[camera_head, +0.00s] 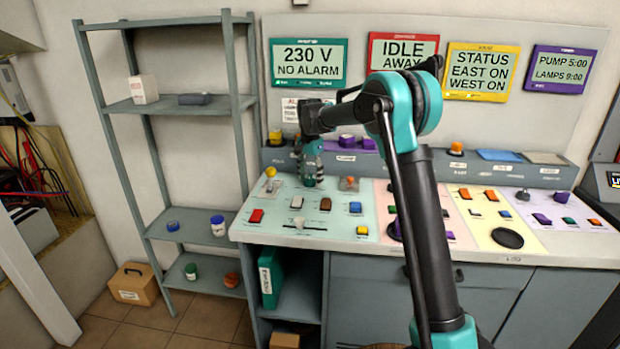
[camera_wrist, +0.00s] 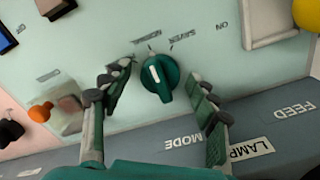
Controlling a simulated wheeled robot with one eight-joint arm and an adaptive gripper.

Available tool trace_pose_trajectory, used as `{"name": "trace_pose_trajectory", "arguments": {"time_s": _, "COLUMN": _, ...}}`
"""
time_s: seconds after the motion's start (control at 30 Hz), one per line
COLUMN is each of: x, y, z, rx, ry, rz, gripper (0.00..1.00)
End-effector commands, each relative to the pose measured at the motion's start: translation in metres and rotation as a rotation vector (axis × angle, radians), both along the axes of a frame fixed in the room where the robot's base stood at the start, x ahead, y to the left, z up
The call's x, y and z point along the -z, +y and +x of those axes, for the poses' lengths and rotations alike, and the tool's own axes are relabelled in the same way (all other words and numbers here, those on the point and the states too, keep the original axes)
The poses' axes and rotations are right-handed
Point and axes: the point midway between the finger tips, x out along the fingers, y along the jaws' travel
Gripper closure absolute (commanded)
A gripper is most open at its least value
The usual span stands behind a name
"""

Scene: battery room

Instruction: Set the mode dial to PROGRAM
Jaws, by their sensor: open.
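The green mode dial (camera_wrist: 160,77) shows in the wrist view on the pale mint panel, with a white mark pointing up and slightly left. Small upside-down labels sit around it; one reads NORMAL and another SAVER. I cannot read a PROGRAM label; the print by the left finger is partly covered. An upside-down MODE label (camera_wrist: 184,143) is below it. My gripper (camera_wrist: 160,84) is open, with one finger on each side of the dial and a gap on both sides. In the head view my gripper (camera_head: 310,168) hangs over the back of the mint panel and hides the dial.
An orange-topped lever (camera_wrist: 40,112) stands left of the dial, and a yellow knob (camera_wrist: 307,14) is at upper right. In the head view, a red switch (camera_head: 256,216) and other controls lie nearer the front. The grey raised ledge (camera_head: 285,155) runs behind.

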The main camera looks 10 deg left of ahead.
Motion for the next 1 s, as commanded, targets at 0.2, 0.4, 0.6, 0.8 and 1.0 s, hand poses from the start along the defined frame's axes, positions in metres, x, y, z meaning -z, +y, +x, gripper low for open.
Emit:
{"name": "trace_pose_trajectory", "arguments": {"time_s": 0.2, "x": -0.0003, "y": 0.0001, "z": 0.0001, "rx": 0.000, "ry": 0.000, "rz": 0.000, "gripper": 0.52}}
{"name": "trace_pose_trajectory", "arguments": {"time_s": 0.4, "x": -0.0004, "y": 0.0001, "z": 0.0001, "rx": 0.000, "ry": 0.000, "rz": 0.000, "gripper": 0.76}}
{"name": "trace_pose_trajectory", "arguments": {"time_s": 0.6, "x": -0.0005, "y": 0.0001, "z": 0.0001, "rx": -0.001, "ry": 0.000, "rz": 0.000, "gripper": 0.90}}
{"name": "trace_pose_trajectory", "arguments": {"time_s": 0.8, "x": -0.0006, "y": 0.0001, "z": 0.0001, "rx": -0.034, "ry": 0.000, "rz": 0.000, "gripper": 0.90}}
{"name": "trace_pose_trajectory", "arguments": {"time_s": 1.0, "x": -0.0006, "y": 0.0002, "z": 0.0001, "rx": -0.138, "ry": 0.000, "rz": 0.000, "gripper": 0.90}}
